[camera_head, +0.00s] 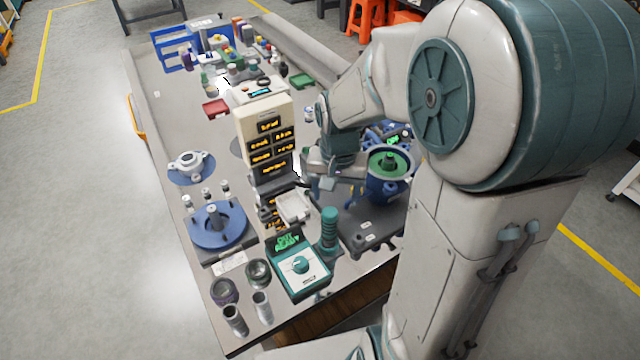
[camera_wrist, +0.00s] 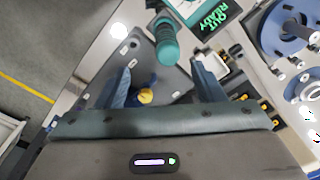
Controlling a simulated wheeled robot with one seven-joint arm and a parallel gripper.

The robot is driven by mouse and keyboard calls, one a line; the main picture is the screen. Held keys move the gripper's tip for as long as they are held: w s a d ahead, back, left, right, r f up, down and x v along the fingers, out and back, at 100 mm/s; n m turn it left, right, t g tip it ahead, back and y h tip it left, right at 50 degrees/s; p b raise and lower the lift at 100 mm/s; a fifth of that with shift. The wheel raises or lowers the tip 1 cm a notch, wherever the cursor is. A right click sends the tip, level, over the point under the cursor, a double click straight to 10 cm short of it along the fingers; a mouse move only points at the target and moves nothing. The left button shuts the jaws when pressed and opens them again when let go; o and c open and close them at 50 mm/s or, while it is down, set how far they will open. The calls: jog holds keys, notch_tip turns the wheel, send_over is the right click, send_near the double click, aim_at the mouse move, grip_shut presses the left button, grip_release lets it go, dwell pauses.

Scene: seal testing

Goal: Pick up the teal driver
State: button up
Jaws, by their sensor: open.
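The teal driver (camera_head: 329,231) has a ridged round handle and stands upright beside a teal-and-white control box (camera_head: 302,275) near the front of the bench. In the wrist view the driver (camera_wrist: 165,40) shows just beyond the fingertips, roughly centred between them. My gripper (camera_wrist: 162,70) is open, with its two blue-grey fingers spread and nothing held between them. In the head view my gripper (camera_head: 308,172) is behind the driver and apart from it, partly hidden among other equipment. The driver's lower end is not clearly visible.
A tall cream tester (camera_head: 266,125) with amber displays stands left of my arm. A blue fixture with a green disc (camera_head: 390,162) stands on a dark base to the right. A blue round fixture (camera_head: 218,228) and several metal cups (camera_head: 235,320) are at the left front.

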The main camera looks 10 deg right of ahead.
aim_at(332, 213)
jog(key=shift+w+f+m+p, duration=0.3)
jog(key=shift+w+f, duration=0.1)
jog(key=shift+w, duration=0.4)
jog(key=shift+w+f, duration=0.1)
jog(key=shift+f, duration=0.25)
notch_tip(332, 213, down, 8)
jog(key=shift+f, duration=0.1)
jog(key=shift+w+a+f+p, duration=0.15)
jog(key=shift+f+p, duration=0.2)
jog(key=shift+f, duration=0.95)
jog(key=shift+w+a+f+p, duration=0.1)
jog(key=shift+f+p, duration=0.2)
jog(key=shift+f, duration=1)
jog(key=c, duration=1.2)
